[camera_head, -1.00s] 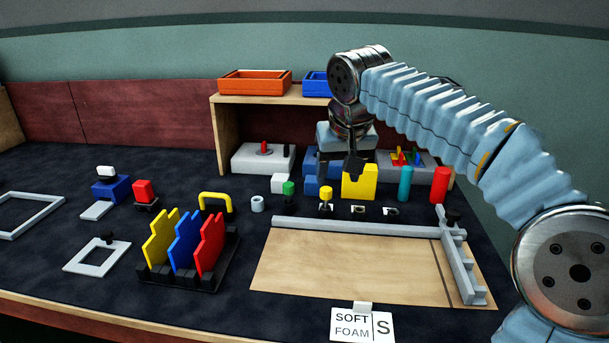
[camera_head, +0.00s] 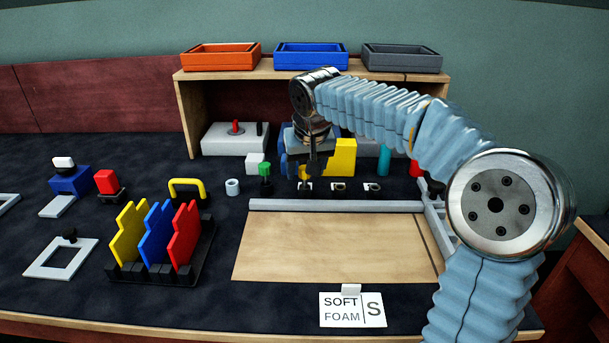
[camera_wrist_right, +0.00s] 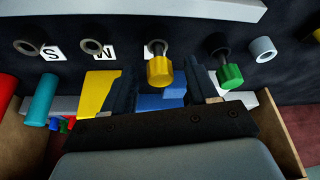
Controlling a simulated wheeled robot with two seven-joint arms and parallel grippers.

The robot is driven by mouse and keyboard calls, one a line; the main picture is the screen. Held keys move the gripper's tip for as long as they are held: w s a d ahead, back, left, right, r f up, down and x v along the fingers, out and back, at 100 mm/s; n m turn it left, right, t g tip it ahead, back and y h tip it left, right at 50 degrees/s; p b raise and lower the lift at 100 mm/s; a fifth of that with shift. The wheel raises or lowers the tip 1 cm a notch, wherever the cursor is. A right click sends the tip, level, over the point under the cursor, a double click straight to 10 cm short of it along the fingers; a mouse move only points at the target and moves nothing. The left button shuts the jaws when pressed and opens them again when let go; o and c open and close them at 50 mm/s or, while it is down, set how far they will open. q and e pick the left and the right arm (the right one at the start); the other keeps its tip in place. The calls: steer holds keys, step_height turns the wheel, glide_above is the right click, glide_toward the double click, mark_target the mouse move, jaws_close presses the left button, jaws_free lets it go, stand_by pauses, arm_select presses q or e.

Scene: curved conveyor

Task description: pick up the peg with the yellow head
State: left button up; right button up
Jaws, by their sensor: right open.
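The peg with the yellow head (camera_wrist_right: 160,70) stands upright at a small white label in the right wrist view. In the head view, its yellow head (camera_head: 303,172) is mostly hidden by my right gripper. My right gripper (camera_head: 305,174) is open and pointing down at the peg. In the right wrist view, its dark fingers (camera_wrist_right: 160,80) appear on either side of the yellow head, with space beside it. I cannot tell how deep the fingertips are relative to the head. My left gripper is not in view.
A green-headed peg (camera_wrist_right: 229,75) stands close beside the yellow one. Empty rings (camera_wrist_right: 92,47) lie on the other side. A yellow block (camera_head: 342,157) and a teal cylinder (camera_head: 384,158) stand behind. A grey rail (camera_head: 335,205) runs in front, and a shelf (camera_head: 190,85) stands above.

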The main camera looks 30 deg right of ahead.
steer(key=shift+x, duration=0.95)
steer(key=shift+c, duration=0.4)
jaws_close()
